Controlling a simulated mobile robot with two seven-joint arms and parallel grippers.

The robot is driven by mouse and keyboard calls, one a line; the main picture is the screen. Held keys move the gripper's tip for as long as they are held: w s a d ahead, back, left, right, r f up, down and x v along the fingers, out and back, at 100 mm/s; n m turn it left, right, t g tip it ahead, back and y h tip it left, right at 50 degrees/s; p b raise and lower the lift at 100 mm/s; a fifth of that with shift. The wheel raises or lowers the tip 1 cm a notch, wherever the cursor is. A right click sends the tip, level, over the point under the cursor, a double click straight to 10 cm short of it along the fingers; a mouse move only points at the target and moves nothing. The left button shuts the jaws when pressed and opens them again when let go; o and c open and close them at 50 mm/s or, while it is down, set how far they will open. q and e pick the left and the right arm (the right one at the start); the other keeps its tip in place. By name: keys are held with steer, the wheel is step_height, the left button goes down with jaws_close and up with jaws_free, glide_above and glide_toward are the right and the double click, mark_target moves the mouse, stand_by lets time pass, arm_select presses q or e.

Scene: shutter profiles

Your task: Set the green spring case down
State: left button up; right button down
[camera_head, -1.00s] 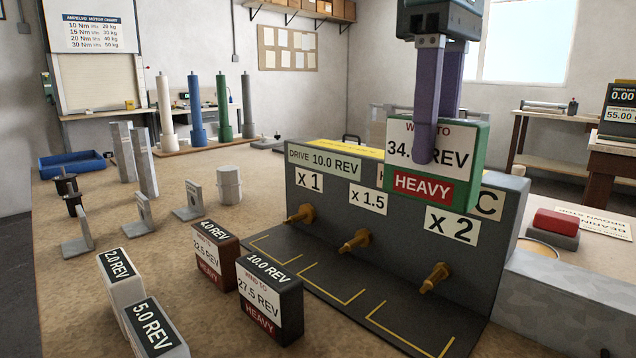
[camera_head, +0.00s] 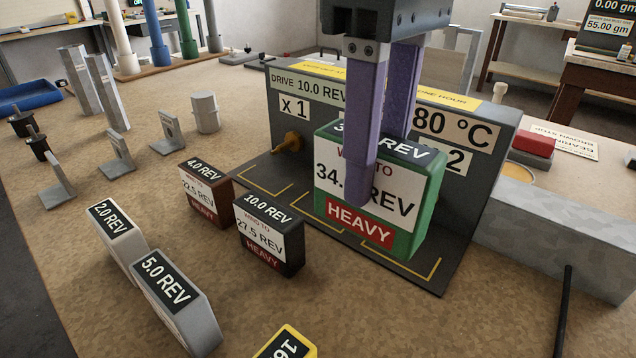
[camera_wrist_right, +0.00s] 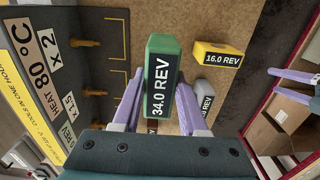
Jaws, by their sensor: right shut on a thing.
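The green spring case (camera_head: 430,215), marked 34.0 REV and HEAVY, is upright in my right gripper (camera_head: 374,172). One purple finger lies across its front label and the other is behind it. The right wrist view shows the case (camera_wrist_right: 160,82) from above between both fingers. It is in front of the grey drive stand (camera_head: 345,118), over the right part of its dark base plate (camera_head: 432,283), and hides the x1.5 and x2 pegs. I cannot tell whether its bottom touches the plate. My left gripper (camera_wrist_right: 272,81) shows at the right of the right wrist view, fingers apart and empty.
A black 10.0 REV case (camera_head: 270,240) and a brown 4.0 REV case (camera_head: 205,192) stand left of the plate. Grey 2.0 REV (camera_head: 118,237) and 5.0 REV (camera_head: 176,302) cases and a yellow 16.0 REV case (camera_head: 290,343) are nearer. The plate's left bay is clear.

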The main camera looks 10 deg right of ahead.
step_height(320, 180, down, 13)
steer(key=shift+b, duration=0.95)
steer(key=shift+c, duration=2.2)
jaws_free()
steer(key=shift+d+f, duration=0.1)
steer(key=shift+f, duration=0.05)
step_height(320, 180, up, 12)
steer(key=shift+r+p, duration=0.2)
steer(key=shift+p, duration=0.8)
